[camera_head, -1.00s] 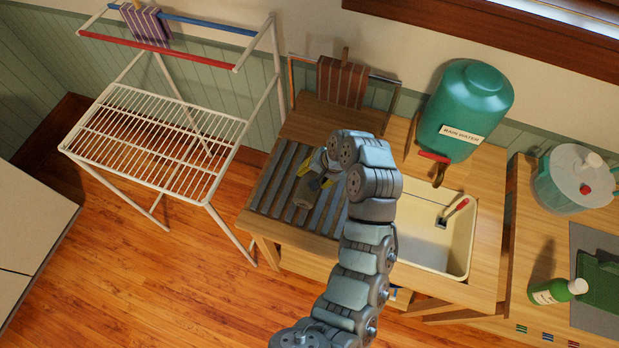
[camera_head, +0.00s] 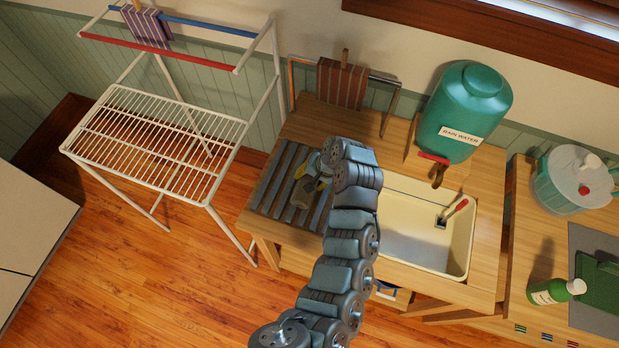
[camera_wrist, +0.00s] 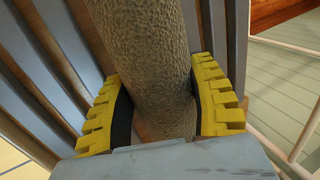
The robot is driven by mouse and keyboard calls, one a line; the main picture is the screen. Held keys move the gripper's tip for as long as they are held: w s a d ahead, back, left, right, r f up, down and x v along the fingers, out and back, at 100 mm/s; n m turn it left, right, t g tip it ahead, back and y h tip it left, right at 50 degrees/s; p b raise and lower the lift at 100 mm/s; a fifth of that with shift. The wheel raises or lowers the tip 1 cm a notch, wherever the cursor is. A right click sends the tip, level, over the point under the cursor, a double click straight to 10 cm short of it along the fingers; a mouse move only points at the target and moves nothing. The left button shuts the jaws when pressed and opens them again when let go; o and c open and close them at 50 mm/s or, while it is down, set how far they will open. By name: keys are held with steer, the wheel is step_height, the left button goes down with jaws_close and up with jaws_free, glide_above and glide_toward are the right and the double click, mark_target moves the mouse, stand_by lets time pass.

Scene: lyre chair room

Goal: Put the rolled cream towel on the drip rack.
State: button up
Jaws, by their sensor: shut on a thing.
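The rolled towel (camera_wrist: 148,50) is a long, rough-textured roll that looks tan-olive in this light. My gripper (camera_wrist: 160,108) has its yellow fingers closed on both sides of it in the wrist view. In the head view the towel (camera_head: 302,194) and my gripper (camera_head: 318,181) are over the dark slatted drip rack (camera_head: 268,192), left of the sink. The slats also show behind the towel in the wrist view (camera_wrist: 45,75). I cannot tell whether the towel touches the slats. My arm hides part of the gripper and of the rack's right side.
A cream sink (camera_head: 415,245) with a red-handled brush (camera_head: 453,212) is to the right. A green water tank (camera_head: 470,105) stands behind it. A striped cloth (camera_head: 342,85) hangs on a rail behind the rack. A white wire drying stand (camera_head: 150,140) is at the left.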

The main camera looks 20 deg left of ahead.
steer(key=shift+f, duration=0.15)
steer(key=o, duration=1.2)
